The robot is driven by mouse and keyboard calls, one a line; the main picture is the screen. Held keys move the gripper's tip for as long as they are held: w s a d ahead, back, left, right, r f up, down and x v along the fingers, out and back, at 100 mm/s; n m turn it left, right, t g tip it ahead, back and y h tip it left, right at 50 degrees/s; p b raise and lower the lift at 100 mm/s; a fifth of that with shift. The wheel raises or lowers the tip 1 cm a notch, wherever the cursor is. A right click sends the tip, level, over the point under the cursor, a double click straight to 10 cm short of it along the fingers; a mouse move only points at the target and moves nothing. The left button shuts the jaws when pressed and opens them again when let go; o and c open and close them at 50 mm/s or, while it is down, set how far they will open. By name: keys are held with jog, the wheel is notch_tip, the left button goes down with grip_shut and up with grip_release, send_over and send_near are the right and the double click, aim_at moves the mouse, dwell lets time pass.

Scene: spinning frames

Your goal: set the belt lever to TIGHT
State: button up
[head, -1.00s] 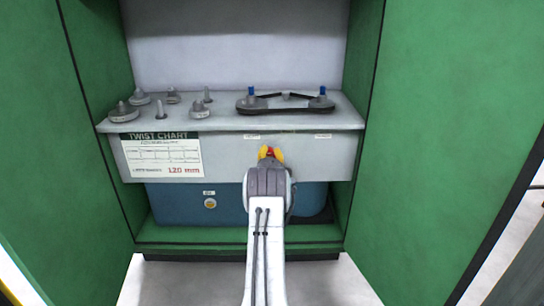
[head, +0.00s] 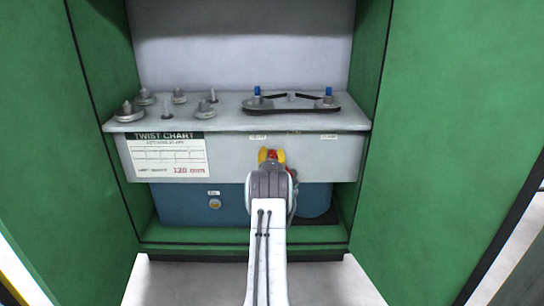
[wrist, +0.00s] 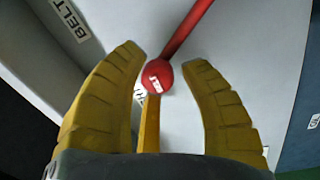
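The belt lever is a red bar (wrist: 188,28) with a round red knob (wrist: 158,76) at its end, seen in the wrist view. My gripper (wrist: 166,60) is open, its two yellow fingers on either side of the knob. The knob sits near the left fingertip, and I see no clear grip on it. A yellow strip (wrist: 150,125) shows below the knob. In the head view my gripper (head: 271,153) is at the front panel, with red showing between the fingers; the rest of the lever is hidden. A partly hidden label lies behind the knob; its full word is not readable.
A "BELT" label (wrist: 70,18) is on the panel. The grey shelf (head: 230,118) carries spindles and a black belt (head: 290,97) with blue-topped posts. A chart (head: 167,157) hangs at left. A blue box (head: 180,205) is below. Green cabinet walls (head: 450,120) flank both sides.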

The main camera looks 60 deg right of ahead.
jog(key=shift+o, duration=1.2)
jog(key=shift+s, duration=0.1)
jog(key=shift+a, duration=0.1)
jog(key=r+v, duration=0.1)
jog(key=v, duration=1)
jog(key=shift+s+a+f, duration=0.2)
jog(key=shift+a+f, duration=0.15)
jog(key=shift+f, duration=0.15)
